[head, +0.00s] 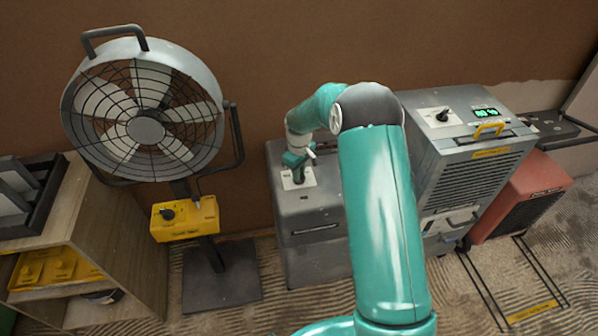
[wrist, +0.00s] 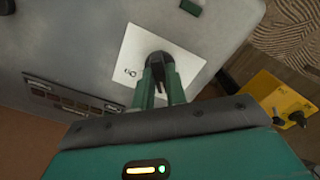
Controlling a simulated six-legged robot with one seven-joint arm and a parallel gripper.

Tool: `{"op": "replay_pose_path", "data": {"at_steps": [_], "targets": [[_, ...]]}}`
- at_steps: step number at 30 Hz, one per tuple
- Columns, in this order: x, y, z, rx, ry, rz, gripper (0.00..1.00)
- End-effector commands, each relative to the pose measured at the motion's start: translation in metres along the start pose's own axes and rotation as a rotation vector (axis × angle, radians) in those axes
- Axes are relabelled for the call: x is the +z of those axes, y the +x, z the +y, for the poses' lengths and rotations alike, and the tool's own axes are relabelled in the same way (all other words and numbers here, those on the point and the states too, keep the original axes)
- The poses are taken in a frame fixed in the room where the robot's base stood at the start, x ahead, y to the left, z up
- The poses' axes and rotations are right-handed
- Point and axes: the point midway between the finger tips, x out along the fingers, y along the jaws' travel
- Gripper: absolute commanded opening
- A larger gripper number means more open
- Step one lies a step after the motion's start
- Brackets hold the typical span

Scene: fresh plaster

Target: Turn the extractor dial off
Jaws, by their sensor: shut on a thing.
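The grey box-shaped unit (head: 310,224) in the middle of the head view carries a white dial plate (head: 288,183) on its top; I take it for the extractor. My gripper (head: 298,176) reaches down onto that plate. In the wrist view, the fingers of my gripper (wrist: 163,82) are shut on a black dial (wrist: 158,60), set on the white plate (wrist: 136,46). A small marking beside the dial is too small to read surely. The fingers hide part of the dial, so its setting cannot be told.
A large fan (head: 146,128) with a yellow control box (head: 186,218) stands left. A grey unit with a green display (head: 468,140) and its own dial stands right, beside a red unit (head: 518,194). Shelves (head: 128,225) stand far left. Ridged floor lies in front.

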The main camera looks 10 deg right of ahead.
Motion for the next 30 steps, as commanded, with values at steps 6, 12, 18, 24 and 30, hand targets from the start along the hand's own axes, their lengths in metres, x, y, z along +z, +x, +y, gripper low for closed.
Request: {"op": "replay_pose_path", "data": {"at_steps": [6,12,18,24,30], "targets": [[-0.0004,-0.0002,0.0007,0.001,-0.086,0.002,0.00],[-0.0005,-0.0002,0.0006,0.001,-0.117,0.002,0.00],[-0.0006,-0.0002,0.0005,0.002,-0.122,0.002,0.00],[-0.0006,-0.0002,0.0005,0.002,-0.122,0.002,0.17],[-0.0004,-0.0001,0.0002,0.001,-0.121,0.001,0.35]]}}
